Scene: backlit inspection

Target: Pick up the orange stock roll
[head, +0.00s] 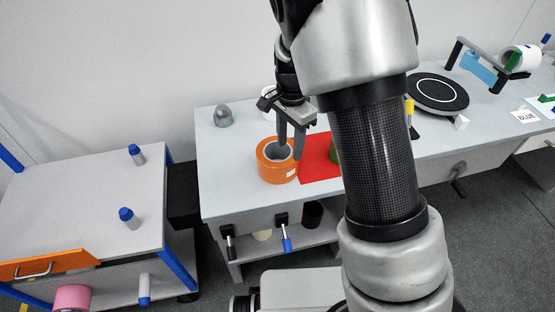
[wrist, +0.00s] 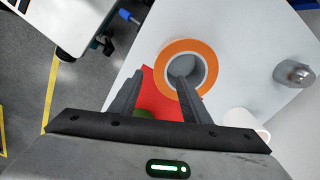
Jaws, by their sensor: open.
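The orange stock roll (head: 268,172) stands upright on the light grey table, its round hole facing up, beside a red sheet. In the head view my gripper (head: 291,153) points down over the roll, with one finger over its hole and the other by its right edge. In the wrist view the roll (wrist: 207,53) lies beyond the fingers of my gripper (wrist: 158,85). The fingers are apart with nothing held between them. The tip of the right finger overlaps the hole; I cannot tell whether it is inside or above it.
The red sheet (head: 317,160) lies right of the roll, with a green object (wrist: 144,113) partly hidden on it. A grey domed piece (head: 223,116) stands back left. A white cylinder (wrist: 243,121) is near my gripper. A black turntable (head: 437,92) is farther right. The table's left front is clear.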

